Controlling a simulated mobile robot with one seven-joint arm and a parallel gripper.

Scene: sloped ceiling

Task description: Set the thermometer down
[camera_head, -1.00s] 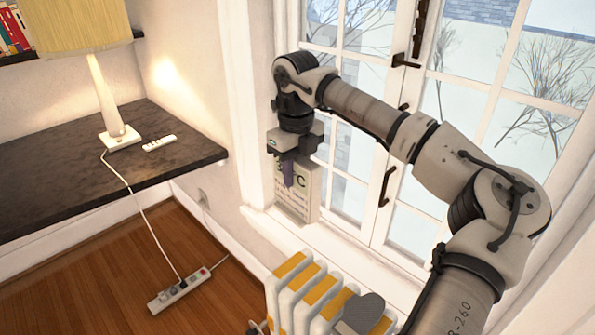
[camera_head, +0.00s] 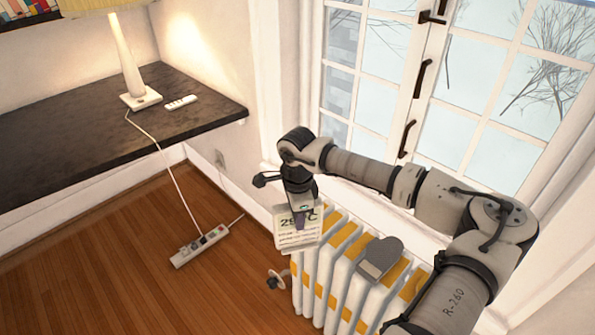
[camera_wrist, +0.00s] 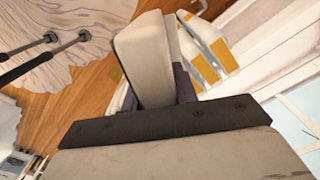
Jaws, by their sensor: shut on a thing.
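The thermometer (camera_head: 290,238) is a pale, boxy display with large dark digits and a "C" on its face. My gripper (camera_head: 301,214) is shut on its upper part and holds it in the air beside the left end of the white radiator. In the wrist view the thermometer (camera_wrist: 146,58) shows as a pale block between my gripper's fingers (camera_wrist: 160,92), slightly tilted. I cannot tell whether it touches the radiator.
The radiator (camera_head: 345,277) has yellow stripes and a grey heart-shaped object (camera_head: 380,259) on top. A dark shelf (camera_head: 90,130) at left bears a lamp (camera_head: 128,60) and a white remote (camera_head: 181,102). A power strip (camera_head: 200,245) lies on the wooden floor (camera_head: 120,270).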

